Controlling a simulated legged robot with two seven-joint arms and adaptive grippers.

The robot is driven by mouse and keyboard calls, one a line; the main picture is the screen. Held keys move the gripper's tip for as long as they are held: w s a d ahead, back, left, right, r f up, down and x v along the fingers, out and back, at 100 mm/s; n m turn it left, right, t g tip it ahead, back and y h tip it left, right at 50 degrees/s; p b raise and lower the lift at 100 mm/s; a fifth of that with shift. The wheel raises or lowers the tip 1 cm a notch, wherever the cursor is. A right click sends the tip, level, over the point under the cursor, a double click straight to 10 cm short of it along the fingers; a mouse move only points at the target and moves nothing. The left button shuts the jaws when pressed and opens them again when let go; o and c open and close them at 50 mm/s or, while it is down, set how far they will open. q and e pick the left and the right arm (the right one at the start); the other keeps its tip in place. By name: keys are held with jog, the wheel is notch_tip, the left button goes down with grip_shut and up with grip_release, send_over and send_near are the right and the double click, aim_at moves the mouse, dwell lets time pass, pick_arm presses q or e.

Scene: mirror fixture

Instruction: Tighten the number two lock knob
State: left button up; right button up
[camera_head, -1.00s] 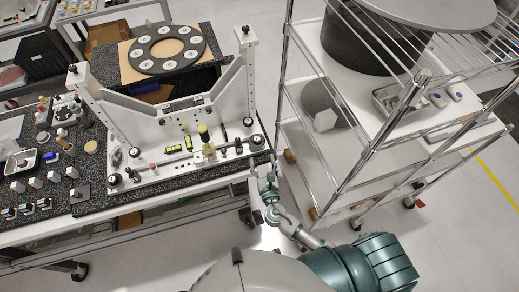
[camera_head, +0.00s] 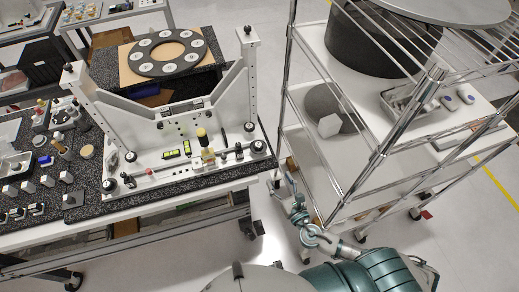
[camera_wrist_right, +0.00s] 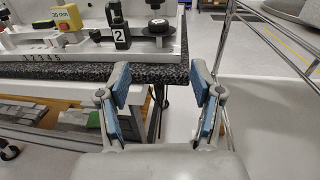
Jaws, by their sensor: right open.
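The white mirror fixture (camera_head: 190,118) stands on a speckled black tabletop. In the right wrist view, a black block marked "2" (camera_wrist_right: 120,37) stands on the fixture's white base, with a dark upright part on top. A round black knob (camera_wrist_right: 158,26) is just right of it; it also shows at the base's right end in the head view (camera_head: 258,146). I cannot tell which of these is the lock knob. My right gripper (camera_wrist_right: 160,76) is open and empty, in front of and below the table edge, apart from both. It also shows right of the table in the head view (camera_head: 283,172). My left gripper is out of view.
A wire shelf cart (camera_head: 345,150) stands close to the right of my right gripper. A yellow block (camera_wrist_right: 67,17) sits left on the fixture base. Small metal parts (camera_head: 40,190) crowd the table's left. A narrow floor gap lies between table and cart.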

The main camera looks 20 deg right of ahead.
aim_at(261, 149)
jog(key=w+a, duration=0.1)
jog(key=w, duration=0.4)
jog(key=w+a+p, duration=0.1)
jog(key=w, duration=0.4)
jog(key=w+p, duration=0.1)
jog(key=w, duration=0.5)
jog(key=shift+a+r, duration=0.1)
jog(key=shift+a, duration=0.3)
jog(key=shift+w, duration=0.6)
jog(key=shift+a, duration=0.1)
jog(key=c, duration=1.2)
jog(key=shift+p, duration=0.35)
